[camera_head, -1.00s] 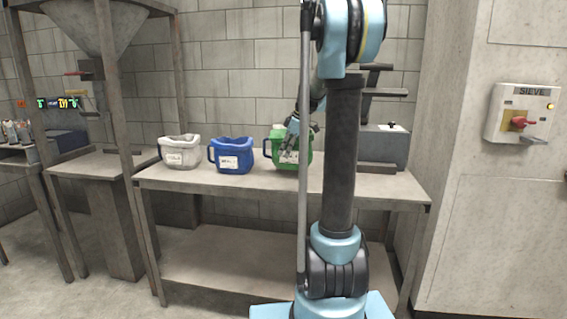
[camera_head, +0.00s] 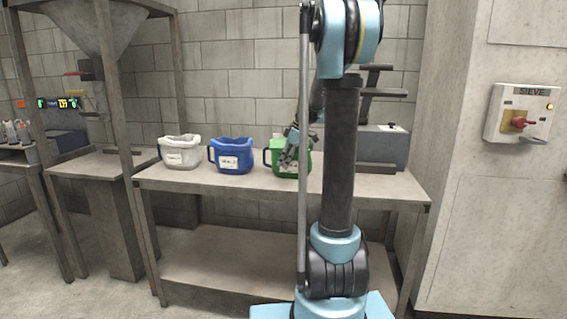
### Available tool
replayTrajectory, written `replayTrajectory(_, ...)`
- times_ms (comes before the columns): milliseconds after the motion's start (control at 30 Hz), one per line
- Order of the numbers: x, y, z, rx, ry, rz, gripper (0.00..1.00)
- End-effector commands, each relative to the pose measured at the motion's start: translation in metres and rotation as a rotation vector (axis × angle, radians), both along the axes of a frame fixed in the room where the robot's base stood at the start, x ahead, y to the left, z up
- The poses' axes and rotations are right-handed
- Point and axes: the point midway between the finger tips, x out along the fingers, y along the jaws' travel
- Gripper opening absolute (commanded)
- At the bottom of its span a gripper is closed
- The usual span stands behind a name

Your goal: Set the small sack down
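The table (camera_head: 235,188) has bare room along its front edge. A grey machine (camera_head: 385,147) stands at its back right. A hopper frame (camera_head: 113,90) rises close to its left end. A SIEVE switch box (camera_head: 521,114) hangs on the right wall.

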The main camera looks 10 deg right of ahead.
Motion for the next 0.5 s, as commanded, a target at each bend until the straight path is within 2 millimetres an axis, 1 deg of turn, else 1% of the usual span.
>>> replayTrajectory(167, 0.0, 0.0, 0.001, 0.0, 0.0, 0.0, 0.25)
replayTrajectory(267, -0.001, -0.002, 0.007, 0.0, 0.0, 0.0, 0.25)
replayTrajectory(367, -0.004, -0.006, 0.019, 0.0, 0.0, -0.001, 0.25)
replayTrajectory(500, -0.008, -0.016, 0.043, 0.0, -0.001, -0.001, 0.25)
